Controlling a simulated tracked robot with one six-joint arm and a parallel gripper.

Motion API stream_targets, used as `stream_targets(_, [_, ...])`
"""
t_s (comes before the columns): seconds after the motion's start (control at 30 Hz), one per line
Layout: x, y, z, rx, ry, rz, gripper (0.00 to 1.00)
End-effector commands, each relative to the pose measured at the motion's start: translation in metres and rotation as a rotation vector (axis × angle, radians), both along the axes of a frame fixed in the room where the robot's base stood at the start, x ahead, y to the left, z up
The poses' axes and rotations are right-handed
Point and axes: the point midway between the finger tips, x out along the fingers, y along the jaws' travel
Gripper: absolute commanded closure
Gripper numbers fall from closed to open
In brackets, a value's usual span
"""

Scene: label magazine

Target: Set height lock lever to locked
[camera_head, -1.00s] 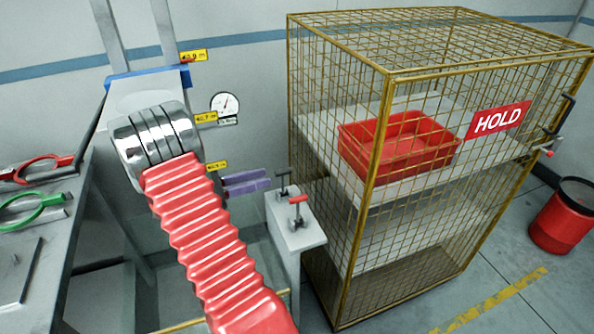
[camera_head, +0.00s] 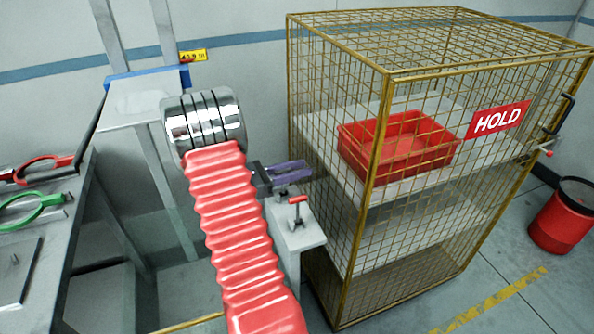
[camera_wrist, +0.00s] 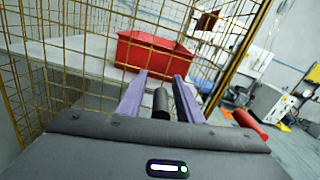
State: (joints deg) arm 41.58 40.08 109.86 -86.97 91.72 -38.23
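My gripper (camera_head: 303,169) has purple fingers, at the top of a grey post (camera_head: 297,238) beside the cage. In the wrist view my gripper (camera_wrist: 162,82) is open, with a dark cylindrical handle (camera_wrist: 161,103) between its fingers. Gaps show on both sides of this handle. No lock label is readable. In the head view my gripper hides the dark-handled lever.
A wire cage (camera_head: 378,190) with a red HOLD sign (camera_head: 499,119) stands close to the right of the post. A red bin (camera_head: 397,143) sits on its shelf. A workbench (camera_head: 52,237) is at left, a red bucket (camera_head: 562,217) at far right.

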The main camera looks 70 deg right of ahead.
Motion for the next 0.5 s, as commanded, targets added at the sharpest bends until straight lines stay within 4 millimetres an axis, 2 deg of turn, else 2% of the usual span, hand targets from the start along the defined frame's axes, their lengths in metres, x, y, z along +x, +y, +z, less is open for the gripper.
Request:
stream_targets(0.23, [0.0002, 0.0, 0.0001, 0.0, 0.0, 0.001, 0.68])
stream_targets(0.5, [0.0004, 0.0002, 0.0001, -0.001, 0.001, 0.001, 0.87])
